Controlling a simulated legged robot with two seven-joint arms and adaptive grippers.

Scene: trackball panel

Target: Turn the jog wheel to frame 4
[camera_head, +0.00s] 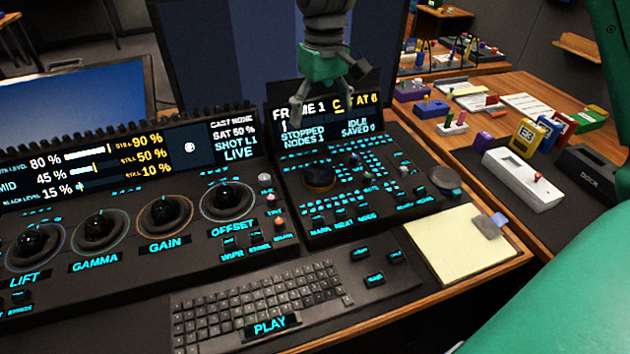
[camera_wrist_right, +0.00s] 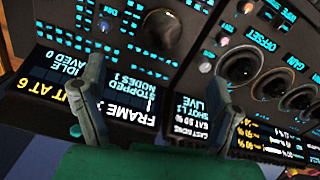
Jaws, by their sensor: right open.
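The jog wheel (camera_head: 320,178), a dark round dial, sits on the right-hand panel below its display. It also shows at the top of the right wrist view (camera_wrist_right: 161,30). The display (camera_head: 325,118) reads FRAME 1, STOPPED, NODES 1, IDLE and SAVED 0; a yellow CUT AT 6 is partly covered by a finger in the head view. My right gripper (camera_head: 322,92) hangs over the display, behind the wheel and apart from it. Its two fingers stand wide open and empty in the wrist view (camera_wrist_right: 158,75). My left gripper is out of view.
Several trackballs with rings, including OFFSET (camera_head: 228,197), fill the left panel. A keyboard (camera_head: 258,303) lies in front. A yellow notepad (camera_head: 462,245) and another round knob (camera_head: 443,180) are right of the wheel. A side desk with small items stands at the right.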

